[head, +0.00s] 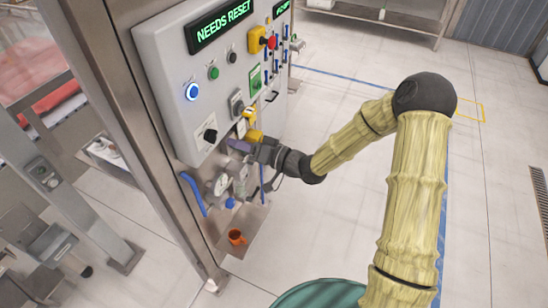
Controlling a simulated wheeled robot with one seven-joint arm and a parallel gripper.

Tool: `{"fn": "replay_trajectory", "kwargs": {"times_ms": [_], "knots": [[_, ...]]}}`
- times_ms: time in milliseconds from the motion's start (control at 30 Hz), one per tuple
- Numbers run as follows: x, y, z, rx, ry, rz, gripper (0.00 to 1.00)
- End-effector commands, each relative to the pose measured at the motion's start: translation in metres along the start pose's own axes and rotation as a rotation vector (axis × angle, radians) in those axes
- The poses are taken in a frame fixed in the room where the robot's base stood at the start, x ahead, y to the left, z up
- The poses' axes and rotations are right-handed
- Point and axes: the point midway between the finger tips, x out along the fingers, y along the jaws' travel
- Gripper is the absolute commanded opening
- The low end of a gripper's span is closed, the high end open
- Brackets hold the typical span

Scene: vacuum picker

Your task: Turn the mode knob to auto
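A black knob (210,134) on a white plate sits low on the grey control panel (165,75). It is likely the mode knob, but its label is too small to read. My gripper (246,147) is at the panel's lower right edge, to the right of and slightly below this knob, apart from it. A purple piece (240,145) and a yellow piece (254,135) show at its tips. I cannot tell whether they belong to the panel or touch the fingers. The finger gap is hidden at this angle.
A green display (222,22) reads "NEEDS RESET". A gauge (221,184) and blue hoses (193,193) lie under the panel. A steel post (120,120) stands left. Floor at right is clear.

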Motion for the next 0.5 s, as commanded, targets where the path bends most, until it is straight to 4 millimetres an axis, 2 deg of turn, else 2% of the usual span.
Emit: {"fn": "replay_trajectory", "kwargs": {"times_ms": [33,300,500], "knots": [[-0.012,0.002,0.0,-0.001,0.002,0.003,0.36],[-0.066,0.002,0.0,-0.001,0.004,0.003,0.36],[-0.099,0.002,0.0,-0.001,0.003,0.002,0.36]]}}
